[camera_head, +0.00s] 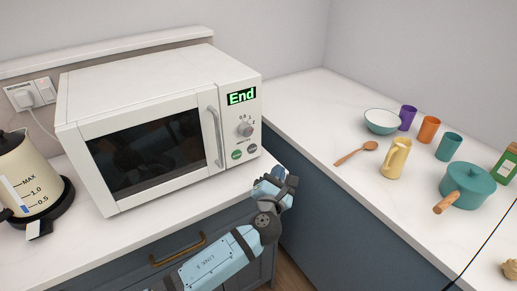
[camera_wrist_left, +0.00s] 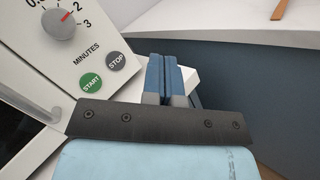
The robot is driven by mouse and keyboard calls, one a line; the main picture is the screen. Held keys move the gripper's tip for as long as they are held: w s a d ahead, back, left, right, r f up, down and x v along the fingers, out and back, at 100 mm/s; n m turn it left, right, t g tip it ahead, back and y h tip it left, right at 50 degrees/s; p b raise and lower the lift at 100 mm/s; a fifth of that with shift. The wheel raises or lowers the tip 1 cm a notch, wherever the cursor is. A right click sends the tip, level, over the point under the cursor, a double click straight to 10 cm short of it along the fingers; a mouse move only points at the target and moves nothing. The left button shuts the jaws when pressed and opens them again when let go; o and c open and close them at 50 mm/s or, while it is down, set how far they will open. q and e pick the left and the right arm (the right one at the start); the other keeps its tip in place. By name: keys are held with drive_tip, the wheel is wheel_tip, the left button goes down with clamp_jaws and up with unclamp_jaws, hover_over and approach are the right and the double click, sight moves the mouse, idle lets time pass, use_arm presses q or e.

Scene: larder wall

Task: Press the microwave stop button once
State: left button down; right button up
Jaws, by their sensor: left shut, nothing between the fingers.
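The white microwave (camera_head: 140,83) stands on the left counter with its door shut, and its display (camera_head: 241,96) reads "End" in green. The grey stop button (camera_head: 252,148) sits at the bottom right of its panel, right of the green start button (camera_head: 236,155). In the left wrist view the stop button (camera_wrist_left: 115,61) is labelled STOP, beside the green START button (camera_wrist_left: 91,84). My left gripper (camera_head: 284,177) is shut and empty, below and right of the panel. Its blue fingers (camera_wrist_left: 163,78) show right of the stop button, apart from it in the picture. My right gripper is out of view.
A kettle (camera_head: 28,172) stands left of the microwave. The right counter holds a bowl (camera_head: 381,121), a wooden spoon (camera_head: 357,153), several cups, a yellow jug (camera_head: 396,158) and a teal pot (camera_head: 467,186). The counter edges meet near my left gripper.

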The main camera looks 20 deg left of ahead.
sight(252, 149)
use_arm(q)
drive_tip(key=w+a, duration=0.1)
drive_tip(key=a, duration=0.1)
drive_tip(key=w+a+b, duration=0.1)
drive_tip(key=w+a, duration=0.2)
drive_tip(key=a, duration=0.1)
drive_tip(key=shift+w, duration=0.25)
drive_tip(key=shift+w+a, duration=0.4)
drive_tip(key=shift+a, duration=0.05)
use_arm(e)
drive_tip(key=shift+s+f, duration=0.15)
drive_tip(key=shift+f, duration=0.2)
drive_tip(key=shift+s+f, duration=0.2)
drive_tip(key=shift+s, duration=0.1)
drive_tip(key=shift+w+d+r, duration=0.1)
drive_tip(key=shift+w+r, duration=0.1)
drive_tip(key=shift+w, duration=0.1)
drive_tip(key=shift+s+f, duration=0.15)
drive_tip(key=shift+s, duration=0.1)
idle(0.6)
